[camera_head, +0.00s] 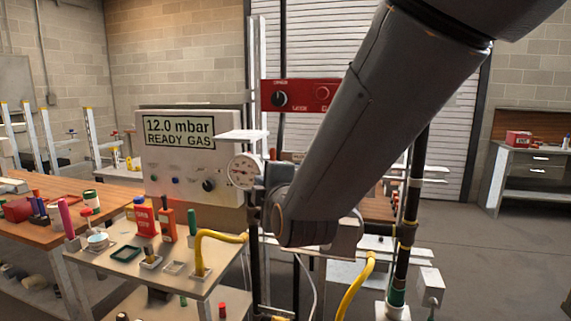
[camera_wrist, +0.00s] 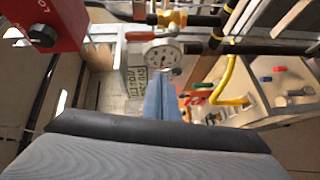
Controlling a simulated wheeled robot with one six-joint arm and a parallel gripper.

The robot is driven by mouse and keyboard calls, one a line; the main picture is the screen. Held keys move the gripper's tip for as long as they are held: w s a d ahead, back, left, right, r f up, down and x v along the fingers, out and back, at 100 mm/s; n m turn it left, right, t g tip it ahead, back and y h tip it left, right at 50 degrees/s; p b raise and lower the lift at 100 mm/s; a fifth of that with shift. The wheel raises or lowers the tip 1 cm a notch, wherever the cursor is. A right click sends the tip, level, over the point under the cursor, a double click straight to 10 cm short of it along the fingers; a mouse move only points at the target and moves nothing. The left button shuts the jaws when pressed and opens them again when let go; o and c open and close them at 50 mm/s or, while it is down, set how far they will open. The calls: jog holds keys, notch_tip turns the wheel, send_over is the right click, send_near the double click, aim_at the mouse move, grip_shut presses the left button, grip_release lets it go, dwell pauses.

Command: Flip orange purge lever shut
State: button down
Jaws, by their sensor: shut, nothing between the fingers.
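An orange-red bar (camera_wrist: 140,36), which looks like the purge lever, lies lengthwise across the picture at the top of the wrist view, just above the round gauge. A yellow valve body (camera_wrist: 174,19) is just right of it. I cannot tell the lever's open or shut position. My gripper (camera_wrist: 162,76) has its bluish fingers together and empty, with the tips appearing just below the gauge (camera_wrist: 163,54). The lever appears beyond the tips, apart from them. In the head view my arm hides the lever and the fingers; the gauge (camera_head: 243,171) shows left of the arm.
A grey control box (camera_head: 190,160) reads "12.0 mbar READY GAS". A red panel (camera_head: 298,95) with a black knob is behind my arm. Yellow hoses (camera_head: 220,236) and dark pipes stand close by. A bench (camera_head: 130,262) with small tools and trays is at left. Open floor lies right.

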jog(key=r, duration=0.1)
jog(key=r+n+t, duration=0.1)
jog(key=r, duration=0.1)
jog(key=shift+a+n, duration=0.2)
jog(key=shift+n, duration=0.1)
jog(key=shift+w, duration=0.2)
jog(key=p+x, duration=0.3)
jog(key=x, duration=0.7)
jog(key=shift+s+d+r+p, duration=0.15)
jog(key=shift+d+p, duration=0.1)
jog(key=shift+d, duration=0.45)
jog(key=shift+s+d+f+p, duration=0.1)
jog(key=shift+s+d+p, duration=0.1)
jog(key=shift+d, duration=0.5)
jog(key=shift+s+d+r+p, duration=0.1)
jog(key=shift+d+p, duration=0.15)
jog(key=shift+d, duration=0.45)
